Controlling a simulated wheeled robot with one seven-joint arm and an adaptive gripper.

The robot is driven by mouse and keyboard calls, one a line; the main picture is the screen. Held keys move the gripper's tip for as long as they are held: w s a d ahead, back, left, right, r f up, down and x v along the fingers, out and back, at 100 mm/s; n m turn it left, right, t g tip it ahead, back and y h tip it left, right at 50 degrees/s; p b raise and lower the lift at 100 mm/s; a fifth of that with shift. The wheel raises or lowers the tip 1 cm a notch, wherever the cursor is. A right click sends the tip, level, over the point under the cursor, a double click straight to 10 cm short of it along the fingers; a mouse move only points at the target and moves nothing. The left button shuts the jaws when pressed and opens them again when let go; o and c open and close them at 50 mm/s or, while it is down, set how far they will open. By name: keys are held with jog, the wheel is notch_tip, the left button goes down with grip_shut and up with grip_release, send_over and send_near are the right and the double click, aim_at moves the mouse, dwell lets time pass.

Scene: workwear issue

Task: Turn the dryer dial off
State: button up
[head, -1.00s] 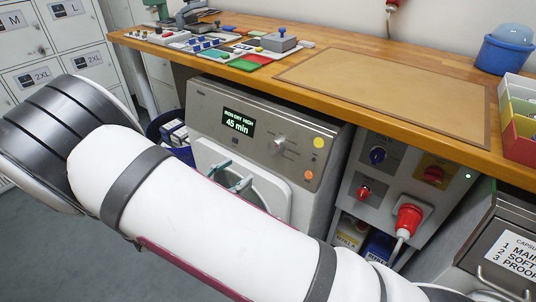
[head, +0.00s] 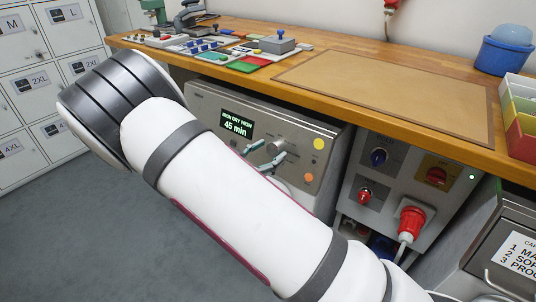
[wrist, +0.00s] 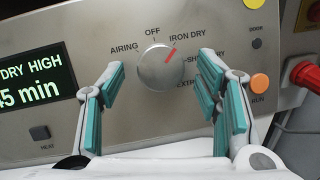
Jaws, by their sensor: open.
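The dryer dial (wrist: 158,70) is a round silver knob on the grey dryer panel (wrist: 205,22). Its red mark points up and right, at IRON DRY; OFF is printed just left of that, above the knob. The dial also shows in the head view (head: 277,147). The lit display (wrist: 30,82) reads DRY HIGH and 45 min in the head view. My gripper (wrist: 160,78) is open and empty, with one teal-padded finger on each side of the dial in the picture. I cannot tell how far the tips are from the panel. In the head view my gripper (head: 263,154) is just below the dial.
An orange RUN button (wrist: 260,82) and a yellow button (wrist: 254,3) sit right of the dial. A dark button (wrist: 40,132) is at lower left. The wooden worktop (head: 360,123) overhangs the dryer. A switch box with a red plug (head: 411,220) stands at right.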

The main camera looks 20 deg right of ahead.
jog(key=shift+w+d, duration=0.1)
jog(key=shift+d, duration=0.05)
jog(key=shift+c, duration=0.3)
jog(key=c, duration=1.1)
jog(key=shift+n+p, duration=0.3)
jog(key=shift+p, duration=0.05)
jog(key=n+p, duration=0.1)
jog(key=n+t+p, duration=0.1)
jog(key=n+p, duration=0.1)
jog(key=n+t+y+p, duration=0.1)
jog(key=n, duration=0.1)
jog(key=shift+s+r+p, duration=0.1)
jog(key=shift+s+p, duration=0.15)
jog(key=shift+p, duration=0.05)
jog(key=shift+d+n+t+y+p, duration=0.1)
jog(key=shift+n+t+y+p, duration=0.3)
jog(key=shift+n+p, duration=0.7)
jog(key=shift+d+n+t+y+p, duration=0.1)
jog(key=shift+n+t+y+p, duration=0.35)
jog(key=shift+n, duration=1.15)
